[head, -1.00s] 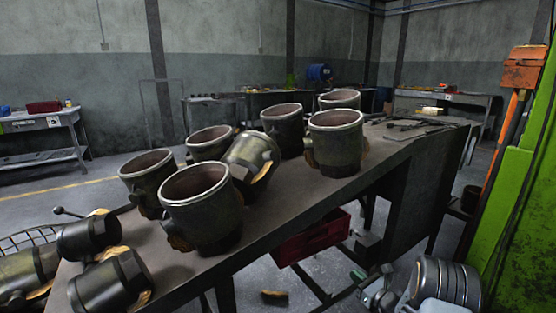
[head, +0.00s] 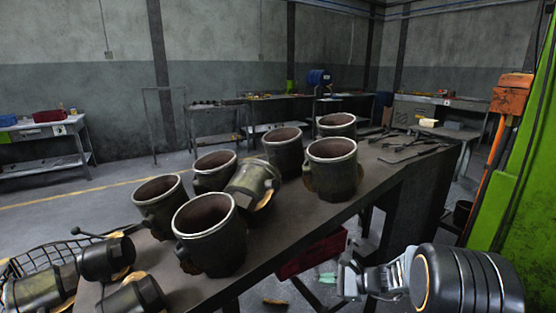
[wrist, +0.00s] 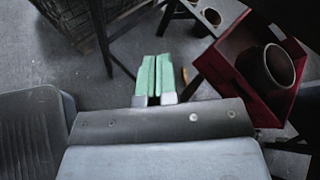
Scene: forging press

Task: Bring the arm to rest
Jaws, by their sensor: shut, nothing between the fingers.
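My gripper (wrist: 156,60) shows in the wrist view with its two green fingers side by side and together, nothing between them. In the head view my gripper (head: 328,277) is at the lower right, beside and below the near edge of the workbench (head: 285,215). It hangs in free air in front of a red crate under the bench. My arm's dark ribbed link is behind it at the lower right corner.
Several dark metal cups, one of them a front cup (head: 208,235), stand or lie on the bench. The red crate (wrist: 232,45) in the wrist view holds a round part (wrist: 272,65). A green machine (head: 515,190) stands at right.

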